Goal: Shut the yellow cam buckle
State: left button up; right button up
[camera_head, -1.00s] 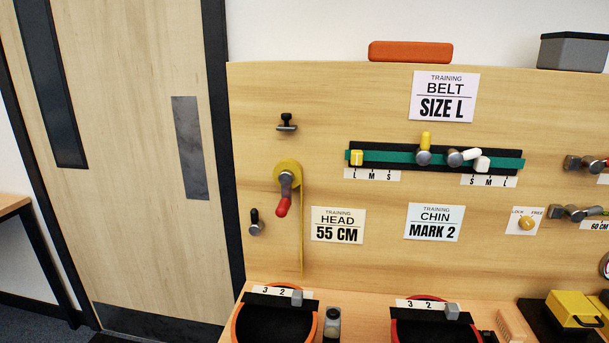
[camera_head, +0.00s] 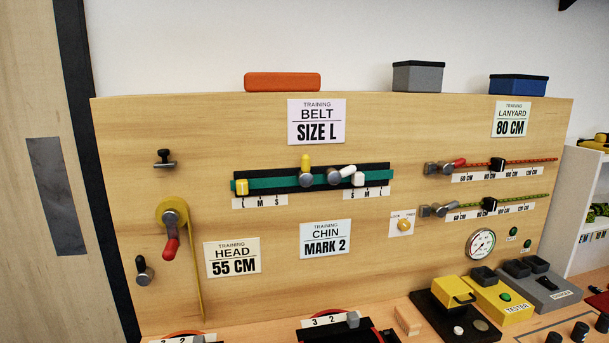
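The yellow cam buckle lever (camera_head: 306,161) is on the green belt strap (camera_head: 275,182), on the upright wooden board. The lever stands straight up from a round grey pivot (camera_head: 306,180). To its right a white lever (camera_head: 346,171) leans up and right from a second grey pivot (camera_head: 333,177). A yellow slider (camera_head: 242,187) sits at the left end of the strap by the L mark. Neither of my grippers is in view.
A yellow reel with a red-tipped handle (camera_head: 171,247) sticks out at the board's left. Two lanyard rows with a red-tipped lever (camera_head: 453,163) are at the right. Helmets, a yellow box (camera_head: 454,292) and a tester (camera_head: 500,298) crowd the bench below.

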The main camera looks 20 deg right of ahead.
aim_at(303, 177)
jog(key=u, duration=2.05)
jog(key=k, duration=0.9)
jog(key=z, duration=1.35)
jog(key=i, duration=0.5)
jog(key=u, duration=0.05)
